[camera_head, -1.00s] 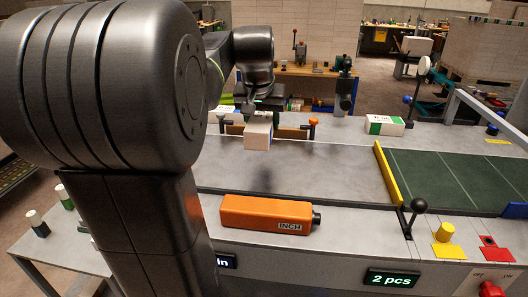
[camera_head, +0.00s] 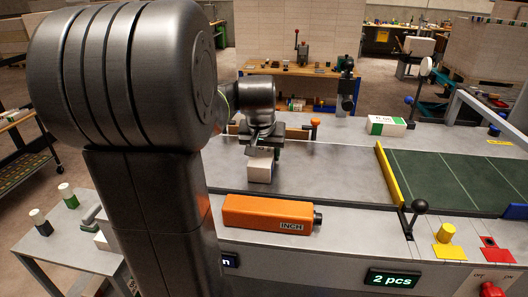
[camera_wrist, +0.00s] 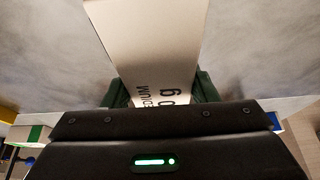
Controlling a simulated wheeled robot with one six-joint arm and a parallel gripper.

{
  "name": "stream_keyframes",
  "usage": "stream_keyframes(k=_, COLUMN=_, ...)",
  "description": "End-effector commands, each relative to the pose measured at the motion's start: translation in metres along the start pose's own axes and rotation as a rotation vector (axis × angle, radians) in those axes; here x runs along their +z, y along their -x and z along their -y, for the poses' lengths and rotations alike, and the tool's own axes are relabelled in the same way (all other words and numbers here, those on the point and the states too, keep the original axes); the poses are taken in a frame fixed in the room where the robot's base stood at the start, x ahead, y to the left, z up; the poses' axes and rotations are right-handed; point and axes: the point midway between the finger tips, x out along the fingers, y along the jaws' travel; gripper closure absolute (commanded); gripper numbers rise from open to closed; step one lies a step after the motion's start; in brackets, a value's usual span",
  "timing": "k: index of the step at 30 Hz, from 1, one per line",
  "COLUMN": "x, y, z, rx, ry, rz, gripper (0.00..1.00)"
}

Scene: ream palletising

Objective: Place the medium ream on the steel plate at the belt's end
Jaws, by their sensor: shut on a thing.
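My gripper (camera_head: 262,149) is shut on the medium ream (camera_head: 260,170), a pale block. In the wrist view the ream (camera_wrist: 150,40) lies between the two green fingers (camera_wrist: 160,88), and its face shows part of the word "MEDIUM" and "0 g". In the head view it is over the grey steel plate (camera_head: 335,170), left of the green belt (camera_head: 440,175) and behind the orange INCH box. I cannot tell whether its underside touches the plate. My arm hides the plate's left part.
A white and green ream (camera_head: 386,126) lies at the back right. A yellow bar (camera_head: 388,172) edges the belt. The orange INCH box (camera_head: 268,213) lies in front, with a black-knobbed lever (camera_head: 418,207) to its right. An orange-topped post (camera_head: 315,124) stands behind. The plate's middle is clear.

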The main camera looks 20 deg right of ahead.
Motion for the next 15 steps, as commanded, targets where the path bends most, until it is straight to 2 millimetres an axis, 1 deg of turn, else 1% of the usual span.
stream_keyframes(k=1, x=0.0007, y=-0.0023, z=0.0, rx=0.0, ry=0.0, rz=-0.001, gripper=0.82)
stream_keyframes(k=2, x=0.0009, y=-0.0021, z=0.0, rx=0.0, ry=0.0, rz=0.0, gripper=0.44)
stream_keyframes(k=3, x=0.0007, y=-0.0017, z=0.0, rx=0.0, ry=0.0, rz=0.0, gripper=0.36)
stream_keyframes(k=5, x=0.0006, y=-0.0016, z=0.0, rx=0.0, ry=0.0, rz=0.0, gripper=0.26)
stream_keyframes(k=12, x=0.0005, y=-0.0014, z=0.0, rx=0.0, ry=0.0, rz=0.0, gripper=0.26)
stream_keyframes(k=15, x=-0.0009, y=0.002, z=0.0, rx=0.0, ry=0.0, rz=0.0, gripper=0.26)
